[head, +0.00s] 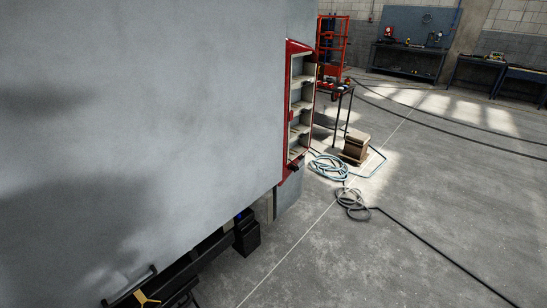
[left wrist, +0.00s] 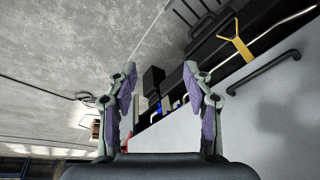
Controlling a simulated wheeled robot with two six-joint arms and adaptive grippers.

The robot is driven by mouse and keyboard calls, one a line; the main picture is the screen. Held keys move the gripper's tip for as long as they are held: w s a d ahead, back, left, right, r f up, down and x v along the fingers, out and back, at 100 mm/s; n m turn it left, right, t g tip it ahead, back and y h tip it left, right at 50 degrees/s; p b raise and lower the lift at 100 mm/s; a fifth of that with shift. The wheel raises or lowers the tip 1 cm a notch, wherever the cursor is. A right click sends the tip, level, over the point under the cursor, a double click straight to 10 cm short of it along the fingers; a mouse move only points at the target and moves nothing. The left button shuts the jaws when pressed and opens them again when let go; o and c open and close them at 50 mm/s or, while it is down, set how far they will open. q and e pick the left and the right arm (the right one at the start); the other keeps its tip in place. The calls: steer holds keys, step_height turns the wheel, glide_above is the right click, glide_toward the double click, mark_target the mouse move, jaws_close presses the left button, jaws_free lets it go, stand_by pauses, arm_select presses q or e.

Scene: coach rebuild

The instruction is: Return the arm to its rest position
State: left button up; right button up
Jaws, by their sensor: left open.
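My left gripper (left wrist: 163,102) shows in the left wrist view with its two fingers spread apart. Nothing is between the fingers. Beyond it are a large pale panel, a dark frame and the concrete floor, and the fingers appear clear of them. Neither gripper shows in the head view. My right gripper is in no view. The arm's overall pose cannot be seen.
A large grey coach panel (head: 140,120) fills the head view's left. A red-framed shelf (head: 300,105) stands at its edge. A coiled hose (head: 328,166), a brown box (head: 356,148) and cables lie on the floor. Open concrete (head: 420,220) spreads at right. A yellow bracket (left wrist: 236,41) is near a black handle.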

arm_select(q)
steer(key=s+a+f+g+b, duration=0.1)
steer(key=s+f+b, duration=0.1)
steer(key=f, duration=1.1)
steer(key=s+a+f+b, duration=0.1)
steer(key=s+f+b, duration=0.1)
steer(key=f, duration=1.1)
steer(key=s+a+f+g+b, duration=0.1)
steer(key=s+f+b, duration=0.2)
steer(key=s+f, duration=1.5)
steer(key=shift+f+n+b, duration=0.15)
steer(key=shift+n+b, duration=0.15)
steer(key=shift+b, duration=0.05)
